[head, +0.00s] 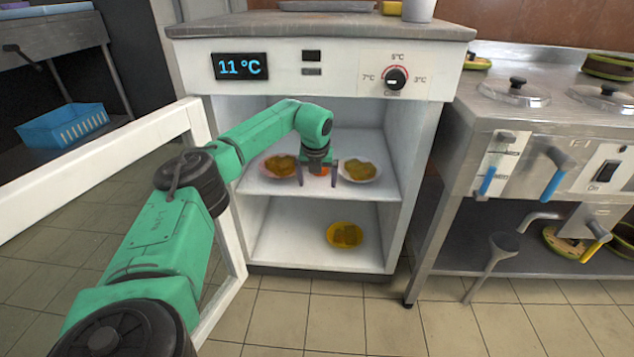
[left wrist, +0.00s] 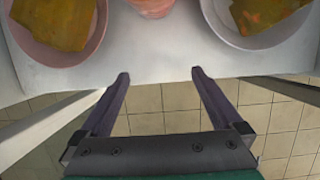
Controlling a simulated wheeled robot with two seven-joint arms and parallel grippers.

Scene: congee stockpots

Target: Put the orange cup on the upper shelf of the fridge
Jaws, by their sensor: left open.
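The orange cup (head: 319,171) stands on the upper shelf (head: 265,188) of the open white fridge, between two plates of food. It is mostly hidden behind my left gripper (head: 319,182) in the head view. In the left wrist view the lower part of the cup (left wrist: 152,7) shows at the top edge, on the pale shelf (left wrist: 155,55). My left gripper (left wrist: 160,74) is open and empty. Its fingertips are at the shelf's front edge, apart from the cup. My right gripper is not in view.
Plates of food stand left (head: 280,167) and right (head: 360,171) of the cup. A yellow plate (head: 345,235) is on the lower level. The fridge door (head: 100,172) is open at left. A metal counter (head: 470,140) stands at right.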

